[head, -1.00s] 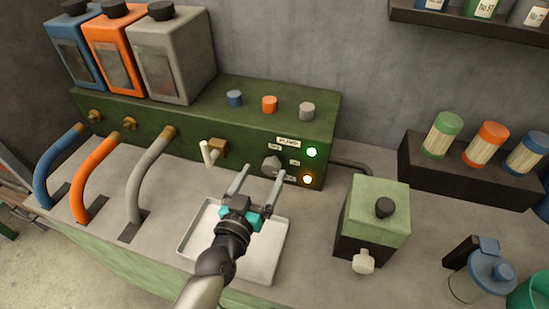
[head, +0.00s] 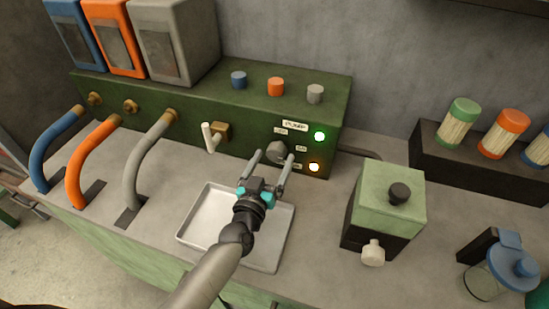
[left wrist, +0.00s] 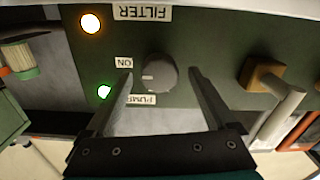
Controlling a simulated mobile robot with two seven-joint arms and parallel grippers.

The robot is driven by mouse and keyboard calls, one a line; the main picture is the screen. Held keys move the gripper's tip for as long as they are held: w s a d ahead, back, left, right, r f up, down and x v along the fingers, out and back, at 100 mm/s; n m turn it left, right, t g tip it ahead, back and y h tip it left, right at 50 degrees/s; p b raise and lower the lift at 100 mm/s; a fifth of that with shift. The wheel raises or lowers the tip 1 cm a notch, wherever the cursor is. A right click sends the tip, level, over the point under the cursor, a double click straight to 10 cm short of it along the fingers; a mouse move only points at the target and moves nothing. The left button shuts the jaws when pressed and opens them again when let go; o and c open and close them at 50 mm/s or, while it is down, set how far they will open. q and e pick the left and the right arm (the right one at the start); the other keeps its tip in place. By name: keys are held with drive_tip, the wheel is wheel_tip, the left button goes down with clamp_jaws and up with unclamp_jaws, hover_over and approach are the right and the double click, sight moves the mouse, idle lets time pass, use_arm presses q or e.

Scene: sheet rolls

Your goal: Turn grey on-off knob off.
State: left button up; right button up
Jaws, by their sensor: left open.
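The grey knob (head: 277,151) sits on the front of the green panel box (head: 230,135), between small white labels. In the left wrist view the knob (left wrist: 158,73) is round with a light pointer mark facing the ON label (left wrist: 124,62). My left gripper (head: 269,168) is open, reaching to the panel. In the left wrist view its fingers stand either side of the knob with gaps, and contact is not visible. A green light (head: 320,136) and an amber light (head: 314,167) are lit to the right of the knob. My right gripper is not in view.
A white lever (head: 209,138) juts from the panel left of the knob. A shallow tray (head: 188,232) lies below my left gripper. A green box (head: 390,195) with a black knob stands to the right. Three coloured hoses curve down at left.

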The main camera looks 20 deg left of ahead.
use_arm(q)
drive_tip(key=shift+w, duration=0.9)
drive_tip(key=c, duration=1.4)
drive_tip(key=shift+o, duration=0.2)
